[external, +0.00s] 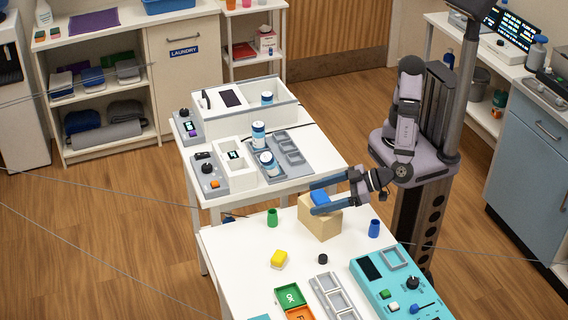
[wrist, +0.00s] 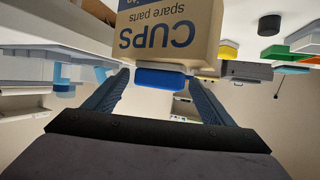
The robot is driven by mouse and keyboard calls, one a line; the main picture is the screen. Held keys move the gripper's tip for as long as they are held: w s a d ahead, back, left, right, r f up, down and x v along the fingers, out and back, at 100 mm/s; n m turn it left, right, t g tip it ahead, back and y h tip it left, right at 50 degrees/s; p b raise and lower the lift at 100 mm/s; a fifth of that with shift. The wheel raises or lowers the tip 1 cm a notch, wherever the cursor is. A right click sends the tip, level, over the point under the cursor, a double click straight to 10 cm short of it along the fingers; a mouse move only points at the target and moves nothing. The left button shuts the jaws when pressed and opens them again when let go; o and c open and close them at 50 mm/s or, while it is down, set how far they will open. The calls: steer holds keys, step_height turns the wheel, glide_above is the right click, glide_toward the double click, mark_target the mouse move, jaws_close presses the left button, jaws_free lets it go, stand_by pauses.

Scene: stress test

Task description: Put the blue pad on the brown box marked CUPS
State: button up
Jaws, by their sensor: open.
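The blue pad (external: 320,196) sits on top of the brown box (external: 320,222) on the near white table. The wrist view is upside down. In it, the box marked CUPS (wrist: 168,28) has the blue pad (wrist: 160,79) against its top face. My gripper (external: 313,198) reaches in from the right at pad height, with a finger on each side of the pad. In the wrist view my gripper (wrist: 159,78) is open, and narrow gaps seem to show between the pad and both fingers.
A yellow block (external: 279,259) and a black knob-like piece (external: 322,259) lie in front. A teal control panel (external: 368,294) is at the front right.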

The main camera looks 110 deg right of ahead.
steer(key=shift+r, duration=0.15)
steer(key=shift+r+p, duration=0.15)
steer(key=shift+p, duration=0.3)
steer(key=b+v, duration=0.3)
steer(key=v, duration=0.9)
steer(key=s+d+f+n+g+y+p, duration=0.1)
steer(key=d+g+p, duration=0.2)
steer(key=d, duration=0.5)
steer(key=s+d+f+n+g+y+p, duration=0.1)
steer(key=d+g+p, duration=0.3)
steer(key=d, duration=0.4)
steer(key=s+d+f+n+g+y+p, duration=0.1)
steer(key=d+g+p, duration=0.3)
steer(key=d, duration=0.4)
steer(key=shift+s+n+y+p, duration=0.2)
steer(key=shift+n+y+p, duration=0.2)
steer(key=shift+n+p, duration=0.3)
steer(key=shift+g+y, duration=0.6)
steer(key=shift+g, duration=0.2)
steer(key=shift+s+d+f+p, duration=0.15)
steer(key=shift+s+d, duration=0.1)
steer(key=shift+s, duration=0.65)
steer(key=shift+s+d+f+p, duration=0.2)
steer(key=shift+s+d, duration=0.1)
steer(key=shift+s, duration=0.55)
steer(key=shift+s+d+f+p, duration=0.15)
steer(key=shift+s+d, duration=0.1)
steer(key=shift+s, duration=0.65)
